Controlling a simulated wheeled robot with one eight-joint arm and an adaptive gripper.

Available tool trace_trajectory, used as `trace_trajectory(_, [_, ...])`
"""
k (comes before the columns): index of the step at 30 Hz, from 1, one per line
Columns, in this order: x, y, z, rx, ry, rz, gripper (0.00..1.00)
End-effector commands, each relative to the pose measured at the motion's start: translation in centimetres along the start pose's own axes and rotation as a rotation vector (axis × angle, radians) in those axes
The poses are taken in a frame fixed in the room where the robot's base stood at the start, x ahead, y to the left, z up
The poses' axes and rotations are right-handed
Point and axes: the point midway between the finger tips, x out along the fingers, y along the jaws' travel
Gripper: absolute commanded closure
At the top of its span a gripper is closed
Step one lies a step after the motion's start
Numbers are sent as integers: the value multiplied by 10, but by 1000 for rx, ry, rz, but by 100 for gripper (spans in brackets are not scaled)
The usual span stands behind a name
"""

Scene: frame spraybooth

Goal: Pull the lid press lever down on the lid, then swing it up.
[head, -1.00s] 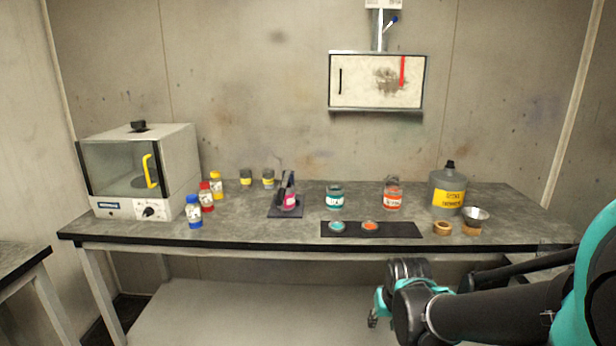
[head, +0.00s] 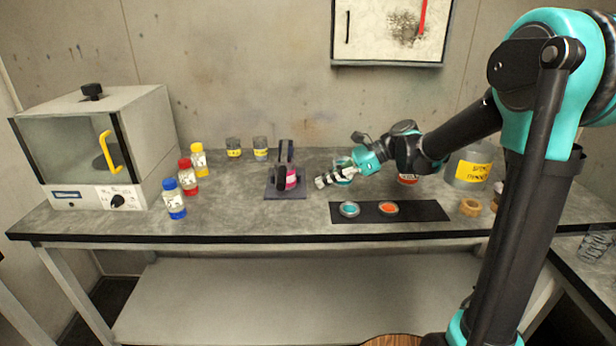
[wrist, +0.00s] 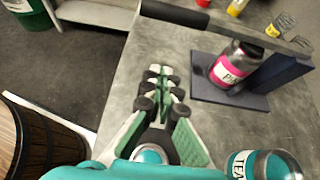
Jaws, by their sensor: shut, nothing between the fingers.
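The lid press (head: 284,192) is a dark stand with a flat base and an upright post; its base (wrist: 215,88) also shows in the wrist view. A jar with a pink label (head: 291,178) stands on the base. The lever (wrist: 258,35) is a bar with a black grip (wrist: 175,12), reaching from the post over the jar toward the table's front. I cannot tell whether it touches the lid. My gripper (head: 320,182) is shut and empty, just right of the press and apart from it. Its fingers (wrist: 158,88) also show in the wrist view.
A teal-labelled jar (wrist: 262,165) stands close to my gripper. A black mat (head: 430,211) with two lids lies in front. Small bottles (head: 187,176) and a white oven (head: 150,130) stand left. A wooden barrel (wrist: 40,140) stands on the floor.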

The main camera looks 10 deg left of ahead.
Motion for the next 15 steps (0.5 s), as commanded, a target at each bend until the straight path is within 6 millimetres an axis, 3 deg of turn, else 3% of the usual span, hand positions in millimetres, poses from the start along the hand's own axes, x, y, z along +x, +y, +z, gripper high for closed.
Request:
trace_trajectory(5, [18,0,1,3,-3,4,100])
trace_trajectory(15, [80,1,1,0,-1,4,100])
